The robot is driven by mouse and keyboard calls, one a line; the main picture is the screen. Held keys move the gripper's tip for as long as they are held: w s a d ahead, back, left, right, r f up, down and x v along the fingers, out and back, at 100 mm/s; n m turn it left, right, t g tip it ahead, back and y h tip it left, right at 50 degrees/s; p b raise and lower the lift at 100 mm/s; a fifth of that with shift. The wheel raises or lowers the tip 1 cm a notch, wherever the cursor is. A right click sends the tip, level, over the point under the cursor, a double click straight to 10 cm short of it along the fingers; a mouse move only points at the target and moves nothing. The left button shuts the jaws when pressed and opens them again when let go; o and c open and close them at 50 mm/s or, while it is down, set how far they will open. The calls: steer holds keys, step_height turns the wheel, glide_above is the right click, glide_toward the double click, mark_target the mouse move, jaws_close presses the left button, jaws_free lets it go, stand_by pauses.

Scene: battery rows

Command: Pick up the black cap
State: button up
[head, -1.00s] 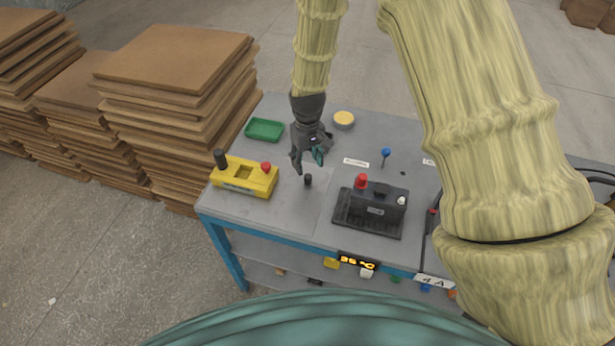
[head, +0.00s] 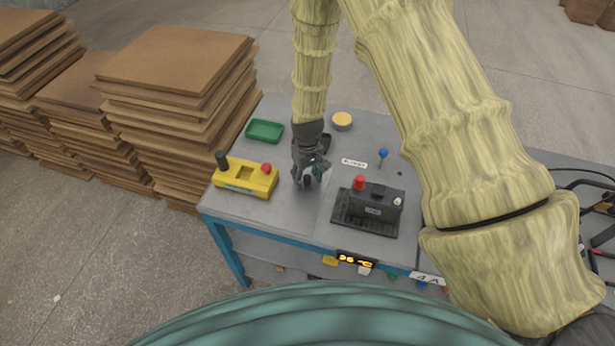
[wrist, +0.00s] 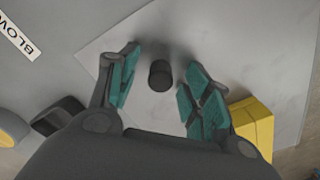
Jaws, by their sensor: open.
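The black cap (wrist: 160,76) is a small dark cylinder standing on a pale sheet (wrist: 225,45) on the table. In the wrist view it lies between the two teal fingertips of my gripper (wrist: 160,85), with a gap on both sides. My gripper is open around it and does not visibly touch it. In the head view my gripper (head: 309,181) is low over the table, and the cap (head: 307,181) is partly hidden between the fingers.
A yellow block (head: 245,181) with black and red caps stands to the left. A black battery (head: 372,210) with a red cap stands to the right. A green tray (head: 265,131), a round yellow-topped tin (head: 342,121) and a blue-headed pin (head: 383,154) are farther back.

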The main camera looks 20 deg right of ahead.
steer(key=shift+f, duration=0.2)
steer(key=shift+c, duration=0.2)
steer(key=c, duration=0.8)
steer(key=shift+r, duration=0.15)
